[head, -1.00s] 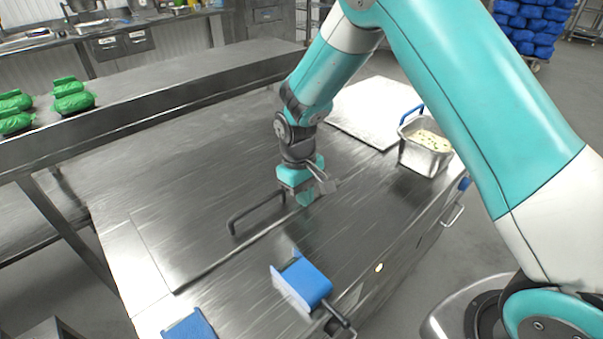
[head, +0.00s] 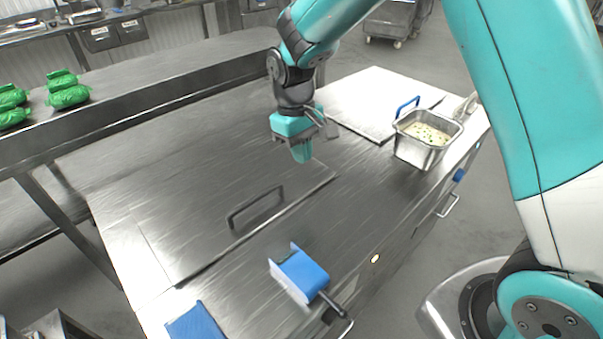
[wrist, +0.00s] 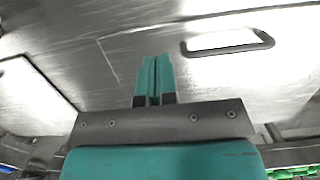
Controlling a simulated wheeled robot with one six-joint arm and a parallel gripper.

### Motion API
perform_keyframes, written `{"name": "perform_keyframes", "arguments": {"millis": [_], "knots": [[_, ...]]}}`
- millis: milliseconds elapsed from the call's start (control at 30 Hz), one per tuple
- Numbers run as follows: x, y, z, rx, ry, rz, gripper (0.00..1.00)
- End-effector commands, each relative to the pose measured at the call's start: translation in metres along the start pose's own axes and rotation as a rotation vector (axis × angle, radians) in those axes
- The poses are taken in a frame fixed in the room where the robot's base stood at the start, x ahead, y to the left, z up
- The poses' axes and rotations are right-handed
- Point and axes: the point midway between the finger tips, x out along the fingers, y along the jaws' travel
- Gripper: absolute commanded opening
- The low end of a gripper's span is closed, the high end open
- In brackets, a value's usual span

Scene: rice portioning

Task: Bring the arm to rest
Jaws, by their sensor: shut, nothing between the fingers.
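My gripper (head: 302,152) hangs above the steel worktop in the head view, left of the rice pan and beyond the dark lid handle. Its teal fingers are together and hold nothing. In the wrist view the fingers (wrist: 155,78) touch along their length, with bare steel beyond them. My arm comes down to it from the top of the head view, bent at the wrist.
A blue tool (head: 303,275) and another blue object (head: 195,322) lie at the front edge. A dark handle (head: 257,208) rises from the lid. Green packs (head: 66,90) sit on the left shelf.

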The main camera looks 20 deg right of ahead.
Motion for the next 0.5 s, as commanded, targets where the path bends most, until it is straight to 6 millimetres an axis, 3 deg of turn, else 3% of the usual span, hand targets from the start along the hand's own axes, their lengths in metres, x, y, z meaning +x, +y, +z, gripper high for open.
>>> {"name": "perform_keyframes", "arguments": {"millis": [133,367,500], "knots": [[-0.019,0.0,0.002,0.0,0.002,0.001,0.0],[-0.029,-0.001,0.005,-0.002,0.002,-0.001,0.0],[-0.044,-0.009,0.02,-0.022,0.034,-0.021,0.0]]}}
